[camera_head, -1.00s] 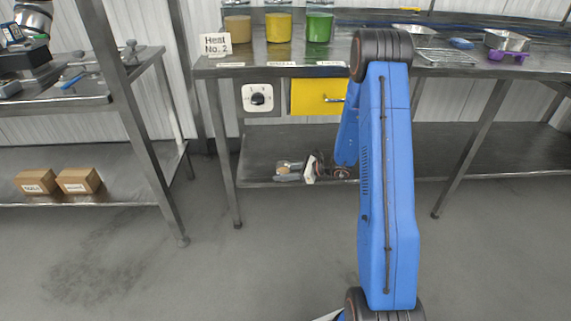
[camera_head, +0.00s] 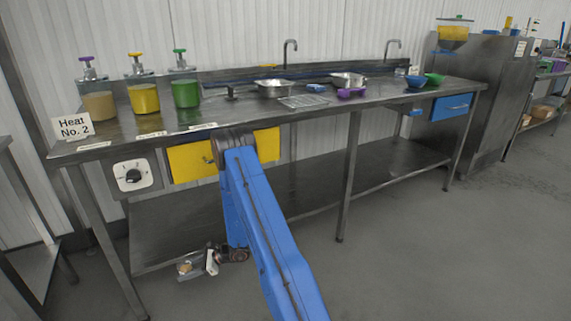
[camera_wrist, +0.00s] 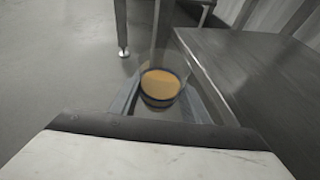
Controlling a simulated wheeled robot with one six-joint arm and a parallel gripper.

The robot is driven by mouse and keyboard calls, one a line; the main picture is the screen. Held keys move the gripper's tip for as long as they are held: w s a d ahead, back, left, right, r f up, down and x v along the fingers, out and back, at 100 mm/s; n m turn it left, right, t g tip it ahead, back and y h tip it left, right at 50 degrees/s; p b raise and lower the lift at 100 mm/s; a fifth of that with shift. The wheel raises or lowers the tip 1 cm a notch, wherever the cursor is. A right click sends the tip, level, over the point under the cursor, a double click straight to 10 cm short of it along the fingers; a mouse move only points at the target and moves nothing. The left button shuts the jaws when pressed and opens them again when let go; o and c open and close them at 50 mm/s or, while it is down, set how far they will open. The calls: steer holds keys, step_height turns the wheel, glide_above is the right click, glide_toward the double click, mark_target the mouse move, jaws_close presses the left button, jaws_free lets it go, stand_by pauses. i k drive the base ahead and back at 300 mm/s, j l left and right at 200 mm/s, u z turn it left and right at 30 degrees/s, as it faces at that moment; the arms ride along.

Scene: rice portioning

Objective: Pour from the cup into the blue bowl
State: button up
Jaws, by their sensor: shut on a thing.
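In the wrist view, a clear cup (camera_wrist: 161,86) with orange-yellow contents sits between the fingers of my gripper (camera_wrist: 160,106), which is shut on it. In the head view, my gripper (camera_head: 191,266) is low, in front of the bench's lower shelf, with the cup small at its end. The blue bowl (camera_head: 415,82) stands on the far right part of the bench top, well away from the cup, beside a green bowl (camera_head: 434,79).
The steel bench (camera_head: 330,108) carries yellow, green and tan containers (camera_head: 144,98), steel pans (camera_head: 275,90), a rack and a purple item (camera_head: 351,93). A steel cabinet (camera_head: 490,75) stands beyond it at right. The floor in front is clear.

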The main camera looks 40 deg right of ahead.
mark_target(412, 81)
steer(key=l+z, duration=0.2)
steer(key=z, duration=0.15)
steer(key=l+z, duration=0.7)
steer(key=l, duration=1.35)
steer(key=i+l, duration=0.15)
steer(key=l, duration=0.3)
steer(key=l+z, duration=0.1)
steer(key=l, duration=0.4)
steer(key=i+l, duration=0.15)
steer(key=l, duration=0.3)
steer(key=i+l, duration=0.1)
steer(key=l, duration=0.4)
